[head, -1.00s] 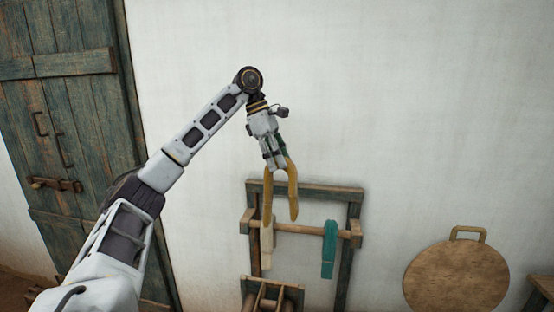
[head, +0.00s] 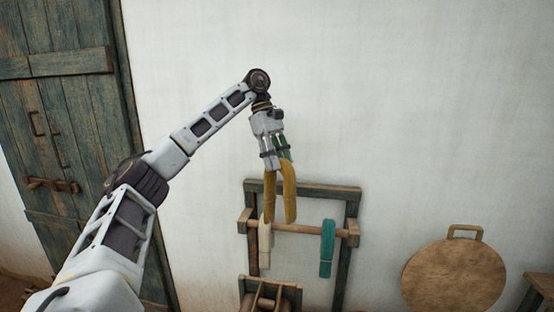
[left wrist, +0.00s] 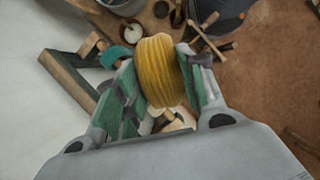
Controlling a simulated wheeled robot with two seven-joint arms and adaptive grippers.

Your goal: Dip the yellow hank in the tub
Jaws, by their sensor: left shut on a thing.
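The yellow hank (head: 289,195) hangs as a loop from my left gripper (head: 277,161), in front of the white wall and just above the rack's bar. In the left wrist view the hank (left wrist: 160,72) sits between the two green-padded fingers, which are shut on it. No tub shows in the head view. In the left wrist view a dark round vessel (left wrist: 228,14) is cut off at the top right, and a grey vessel (left wrist: 122,6) at the top edge. I cannot tell which is the tub. My right gripper is out of view.
A wooden rack (head: 350,210) stands below the gripper, with a cream hank (head: 265,245) and a teal hank (head: 327,248) on its bar. A round wooden board (head: 455,275) leans at the right. A plank door (head: 60,120) is at the left. The wall between is bare.

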